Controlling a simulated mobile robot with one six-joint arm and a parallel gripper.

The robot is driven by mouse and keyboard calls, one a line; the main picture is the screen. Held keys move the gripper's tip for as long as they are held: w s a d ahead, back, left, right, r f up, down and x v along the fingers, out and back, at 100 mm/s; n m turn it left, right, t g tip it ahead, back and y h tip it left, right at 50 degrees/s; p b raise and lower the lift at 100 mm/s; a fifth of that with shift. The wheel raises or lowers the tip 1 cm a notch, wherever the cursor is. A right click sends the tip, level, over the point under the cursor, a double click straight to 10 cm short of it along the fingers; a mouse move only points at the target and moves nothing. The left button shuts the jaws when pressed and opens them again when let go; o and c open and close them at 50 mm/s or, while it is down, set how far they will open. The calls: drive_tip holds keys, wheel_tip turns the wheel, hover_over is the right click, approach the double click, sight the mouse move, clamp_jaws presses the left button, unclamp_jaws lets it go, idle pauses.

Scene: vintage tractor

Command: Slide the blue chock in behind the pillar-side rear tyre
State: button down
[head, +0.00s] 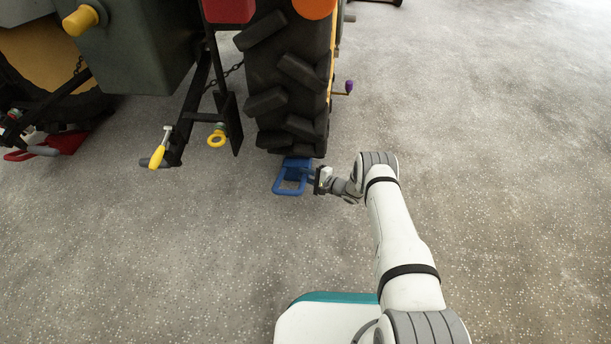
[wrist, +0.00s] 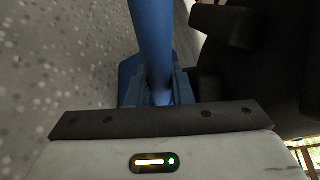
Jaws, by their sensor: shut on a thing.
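The blue chock (head: 296,165) is on the floor at the foot of the large black rear tyre (head: 288,80) on the right, with its looped handle toward me. It looks close against the tread; I cannot tell whether they touch. My gripper (head: 313,181) is at the handle's right side, low over the floor, and shut on it. In the wrist view the blue handle bar (wrist: 151,40) runs into my gripper (wrist: 158,92), with the dark tyre (wrist: 270,60) to its right. The chock's far side is hidden. No pillar shows.
A hitch arm with a yellow-tipped end (head: 157,157) and a yellow ring (head: 217,138) hang left of the tyre. A red chock (head: 66,143) lies by the other rear tyre (head: 40,95). Carpet to the right is clear.

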idle(0.4)
drive_tip(key=c, duration=1.2)
unclamp_jaws()
drive_tip(key=shift+f, duration=0.1)
drive_tip(key=shift+s+f, duration=0.15)
drive_tip(key=shift+f, duration=0.05)
drive_tip(key=p+v, duration=0.3)
drive_tip(key=v, duration=0.4)
drive_tip(key=shift+d+r, duration=0.3)
drive_tip(key=shift+d, duration=0.05)
drive_tip(key=shift+s, duration=0.15)
